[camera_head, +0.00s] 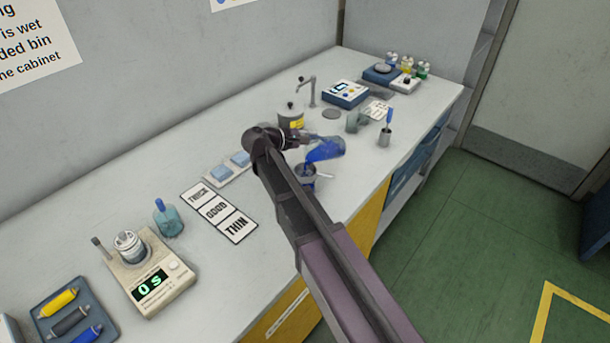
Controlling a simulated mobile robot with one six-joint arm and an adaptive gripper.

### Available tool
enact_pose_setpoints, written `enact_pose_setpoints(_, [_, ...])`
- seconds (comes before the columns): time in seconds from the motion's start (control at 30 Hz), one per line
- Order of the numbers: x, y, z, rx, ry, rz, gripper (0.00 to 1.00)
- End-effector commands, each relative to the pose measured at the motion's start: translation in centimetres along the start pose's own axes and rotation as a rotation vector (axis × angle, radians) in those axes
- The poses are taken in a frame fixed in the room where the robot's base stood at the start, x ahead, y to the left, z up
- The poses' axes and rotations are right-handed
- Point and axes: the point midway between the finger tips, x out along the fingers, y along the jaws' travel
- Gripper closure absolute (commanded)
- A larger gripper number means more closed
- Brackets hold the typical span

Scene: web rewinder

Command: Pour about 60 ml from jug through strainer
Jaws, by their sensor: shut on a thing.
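A clear jug (327,148) with blue liquid is tilted well over on its side above the bench. My gripper (301,140) is shut on it at its left side; the fingers are small and partly hidden by my wrist. Just below the jug's low left end is a cup-like vessel (306,185) with a short light handle (325,176), which may be the strainer. Blue shows between the jug and this vessel; I cannot tell if it is a falling stream. My arm hides part of the vessel.
Behind the jug stand a grey pot (290,116) with a yellow label and a tap (310,92). A beaker (356,120) and a cup with a blue-handled tool (386,134) stand to the right. THICK, GOOD and THIN cards (217,212) and a timer scale (150,280) lie left.

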Motion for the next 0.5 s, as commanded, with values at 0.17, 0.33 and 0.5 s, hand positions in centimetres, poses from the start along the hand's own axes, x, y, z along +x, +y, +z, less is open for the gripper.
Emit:
enact_pose_setpoints(0.17, [-0.01,0.01,0.02,-0.003,-0.006,0.009,1.00])
enact_pose_setpoints(0.33, [-0.04,0.03,0.04,-0.004,-0.011,0.018,1.00])
enact_pose_setpoints(0.5, [-0.08,0.08,0.07,-0.005,-0.017,0.027,1.00])
